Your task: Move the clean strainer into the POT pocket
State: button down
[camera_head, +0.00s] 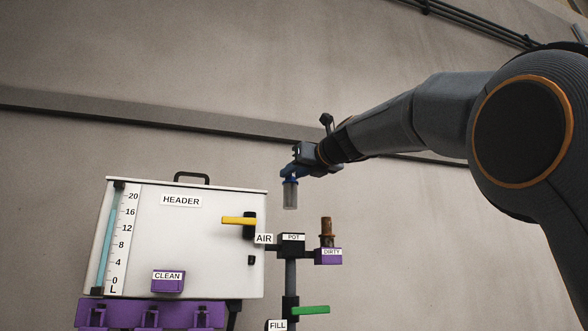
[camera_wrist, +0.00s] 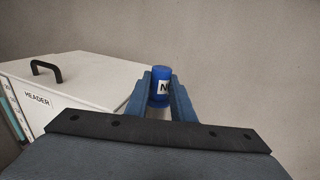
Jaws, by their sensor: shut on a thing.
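My gripper (camera_head: 289,177) is shut on the clean strainer (camera_head: 290,196), a pale grey cylinder with a blue cap, hanging upright. In the wrist view the strainer's blue cap (camera_wrist: 161,84) sits between the two blue fingers, with a partly hidden white label. The black POT pocket (camera_head: 292,244) stands on a vertical pipe below the strainer. The strainer is above the pocket and apart from it. The pocket's opening cannot be seen.
A brown, dirty strainer (camera_head: 327,232) stands in the purple DIRTY holder (camera_head: 328,257) right of the pot. The white HEADER tank (camera_head: 180,235) is at left, with a yellow AIR lever (camera_head: 238,221) and a purple CLEAN holder (camera_head: 168,284). A green lever (camera_head: 311,310) sits below.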

aim_at(295, 190)
jog(key=f+b, duration=0.2)
jog(key=shift+w+f, duration=0.2)
jog(key=shift+f, duration=0.2)
jog(key=shift+s+f+b, duration=0.1)
jog(key=shift+f+b, duration=0.7)
jog(key=shift+f, duration=0.25)
jog(key=shift+s+f, duration=0.1)
jog(key=shift+d, duration=0.1)
notch_tip(295, 190, down, 7)
jog(key=b, duration=0.5)
jog(key=shift+b, duration=0.35)
dwell(1.1)
jog(key=shift+f, duration=0.1)
jog(key=c, duration=1.4)
grip_release()
jog(key=shift+c, duration=0.2)
